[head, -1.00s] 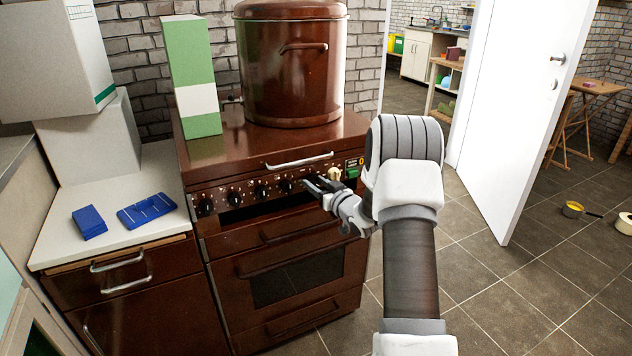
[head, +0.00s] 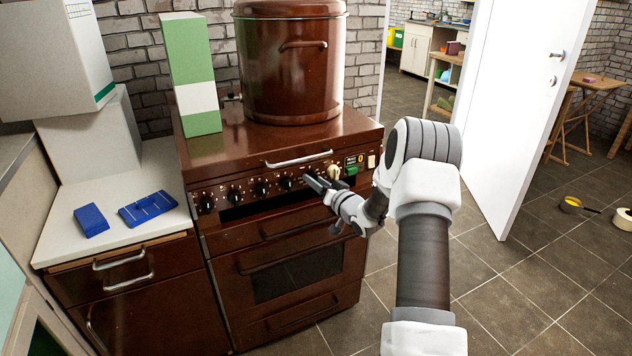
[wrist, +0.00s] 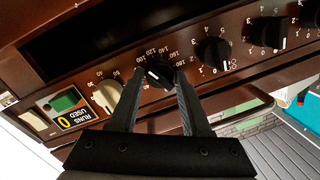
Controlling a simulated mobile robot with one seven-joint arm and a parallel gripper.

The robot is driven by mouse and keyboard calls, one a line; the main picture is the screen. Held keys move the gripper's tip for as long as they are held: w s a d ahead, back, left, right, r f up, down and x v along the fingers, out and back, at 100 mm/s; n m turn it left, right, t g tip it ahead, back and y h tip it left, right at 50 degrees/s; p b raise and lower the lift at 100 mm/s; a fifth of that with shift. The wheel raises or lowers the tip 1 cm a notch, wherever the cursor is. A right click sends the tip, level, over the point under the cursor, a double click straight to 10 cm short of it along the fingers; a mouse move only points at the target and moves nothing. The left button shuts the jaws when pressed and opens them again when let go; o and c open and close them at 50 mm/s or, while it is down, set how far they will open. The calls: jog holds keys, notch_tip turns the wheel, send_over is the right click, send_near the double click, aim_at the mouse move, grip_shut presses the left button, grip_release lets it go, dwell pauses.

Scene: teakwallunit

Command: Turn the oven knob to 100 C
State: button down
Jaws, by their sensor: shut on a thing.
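The brown oven (head: 232,270) stands in the middle of the head view, with a row of black knobs and one cream knob (head: 333,171) along its front panel. In the wrist view, my gripper (wrist: 160,76) has its fingers on either side of a black oven knob (wrist: 158,77) and is shut on it. Dial numbers such as 100, 120, 140, 160 and 180 show around this knob. Its exact pointer setting is hard to read. The cream knob (wrist: 107,94) sits just left of the left finger. In the head view, my gripper (head: 314,183) hides the held knob.
A large brown pot (head: 292,75) and a green and white box (head: 191,80) stand on the oven top. A handle bar (head: 299,159) projects above the knobs. A green switch and counter (wrist: 66,103) lie beside the cream knob. The floor on the right is mostly free.

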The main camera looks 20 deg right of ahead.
jog(key=shift+d+r, duration=0.1)
jog(key=shift+d, duration=0.05)
jog(key=shift+c, duration=2)
grip_release()
jog(key=s+d+p, duration=0.2)
jog(key=s+p, duration=0.1)
jog(key=s, duration=1.4)
jog(key=shift+d+r, duration=0.15)
jog(key=shift+r, duration=0.3)
